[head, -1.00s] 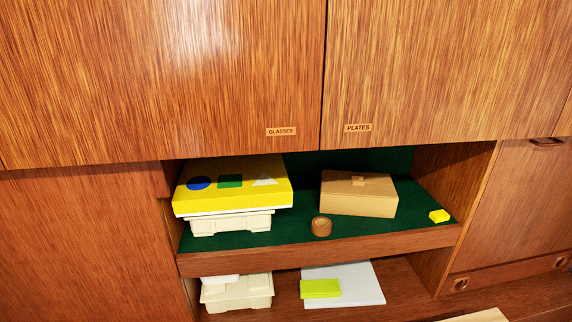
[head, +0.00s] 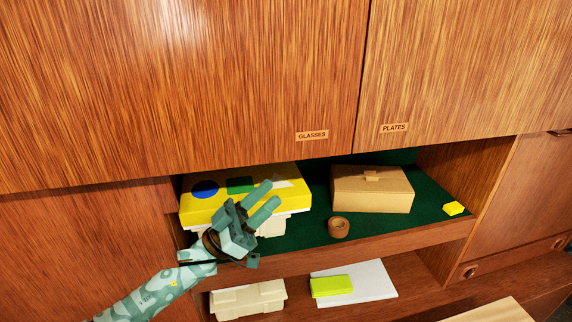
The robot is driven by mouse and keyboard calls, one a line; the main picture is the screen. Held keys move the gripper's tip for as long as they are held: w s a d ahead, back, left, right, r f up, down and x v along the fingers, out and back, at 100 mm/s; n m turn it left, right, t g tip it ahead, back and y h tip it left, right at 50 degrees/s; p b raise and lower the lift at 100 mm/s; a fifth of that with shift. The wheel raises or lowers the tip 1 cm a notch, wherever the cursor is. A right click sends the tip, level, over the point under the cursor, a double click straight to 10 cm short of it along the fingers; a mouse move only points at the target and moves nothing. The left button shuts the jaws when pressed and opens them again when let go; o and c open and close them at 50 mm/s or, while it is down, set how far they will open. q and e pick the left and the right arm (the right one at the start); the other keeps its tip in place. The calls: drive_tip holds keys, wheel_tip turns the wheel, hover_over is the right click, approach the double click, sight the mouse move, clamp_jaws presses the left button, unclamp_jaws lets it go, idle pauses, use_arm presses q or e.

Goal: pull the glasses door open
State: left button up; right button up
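The glasses door (head: 200,80) is a large wood-grain cabinet door at the upper left, with a small GLASSES label (head: 312,135) near its lower right corner. It hangs shut, flush beside the plates door (head: 470,70). No handle shows on its face. My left gripper (head: 264,200) is below the door's lower edge, in front of the green-lined shelf. Its two fingers point up and right, spread apart with nothing between them. It does not appear to touch the door. My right gripper is not in view.
On the green shelf (head: 300,235) are a yellow shape-sorter box (head: 200,208), a cardboard box (head: 372,195), a tape roll (head: 339,227) and a yellow block (head: 454,208). The lower shelf holds a cream bin (head: 245,300) and a lime-green item (head: 331,287) on a white sheet (head: 378,280).

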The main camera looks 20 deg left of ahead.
sight(293, 158)
use_arm(q)
drive_tip(key=d+r+h, duration=0.1)
drive_tip(key=r, duration=0.1)
drive_tip(key=w+d+r+m+g, duration=0.1)
drive_tip(key=r, duration=0.1)
drive_tip(key=d+r+g+h+p, duration=0.1)
drive_tip(key=r, duration=0.1)
drive_tip(key=shift+w+r+m+h, duration=0.25)
drive_tip(key=shift+r+m+h, duration=0.05)
drive_tip(key=shift+r, duration=0.05)
drive_tip(key=shift+w+d+r, duration=0.3)
drive_tip(key=shift+d+r, duration=0.1)
drive_tip(key=shift+d, duration=0.05)
clamp_jaws()
